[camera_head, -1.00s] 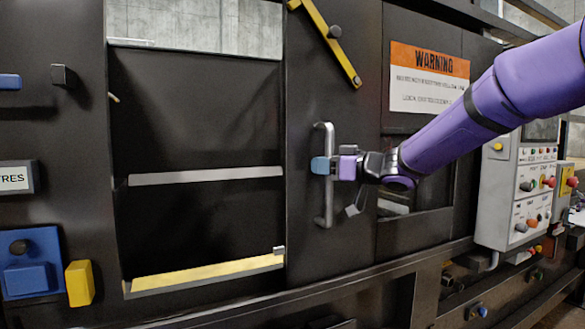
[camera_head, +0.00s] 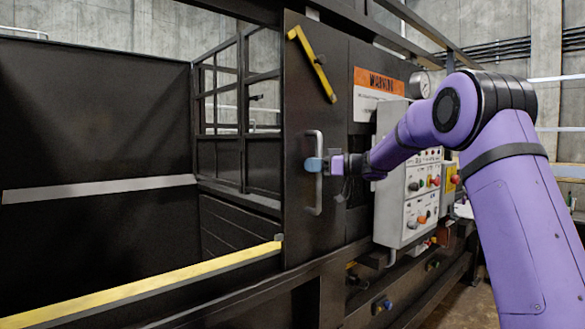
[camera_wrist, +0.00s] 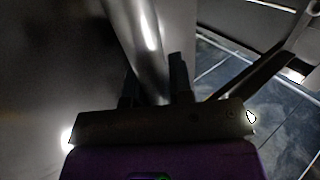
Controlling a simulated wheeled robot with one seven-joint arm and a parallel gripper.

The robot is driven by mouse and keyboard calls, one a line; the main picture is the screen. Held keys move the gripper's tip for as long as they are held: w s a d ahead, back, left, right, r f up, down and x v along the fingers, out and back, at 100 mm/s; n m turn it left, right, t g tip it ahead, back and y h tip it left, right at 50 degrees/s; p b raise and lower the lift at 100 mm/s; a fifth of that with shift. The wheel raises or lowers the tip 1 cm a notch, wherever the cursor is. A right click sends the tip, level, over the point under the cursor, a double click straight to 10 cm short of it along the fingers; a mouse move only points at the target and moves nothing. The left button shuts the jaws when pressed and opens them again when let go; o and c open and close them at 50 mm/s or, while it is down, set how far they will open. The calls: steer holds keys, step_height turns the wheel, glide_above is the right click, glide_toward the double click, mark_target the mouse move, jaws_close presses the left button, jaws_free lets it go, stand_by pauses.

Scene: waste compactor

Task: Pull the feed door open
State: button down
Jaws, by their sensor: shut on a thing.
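The feed door (camera_head: 303,105) is a tall dark panel with a yellow diagonal bar near its top. Its grey vertical bar handle (camera_head: 314,200) stands on the door's face. My gripper (camera_head: 314,164) is shut on the handle at mid-height, coming from the right. In the wrist view, the shiny handle (camera_wrist: 142,45) runs between the two dark fingers (camera_wrist: 155,85). To the left of the door, the feed opening shows a dark interior with a yellow-topped lower edge (camera_head: 150,288). The far side of the door is hidden.
A grey control box (camera_head: 405,190) with buttons and a gauge (camera_head: 421,85) stands right of the door, close behind my arm. An orange-topped warning sign (camera_head: 376,95) is on the machine. A dark rail runs below the door. Floor shows at the lower right.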

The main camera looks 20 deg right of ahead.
steer(key=w+d, duration=0.3)
steer(key=d, duration=0.3)
steer(key=shift+d, duration=0.15)
steer(key=c, duration=1.3)
jaws_free()
steer(key=v, duration=1)
steer(key=shift+s+d, duration=0.25)
steer(key=shift+d, duration=0.05)
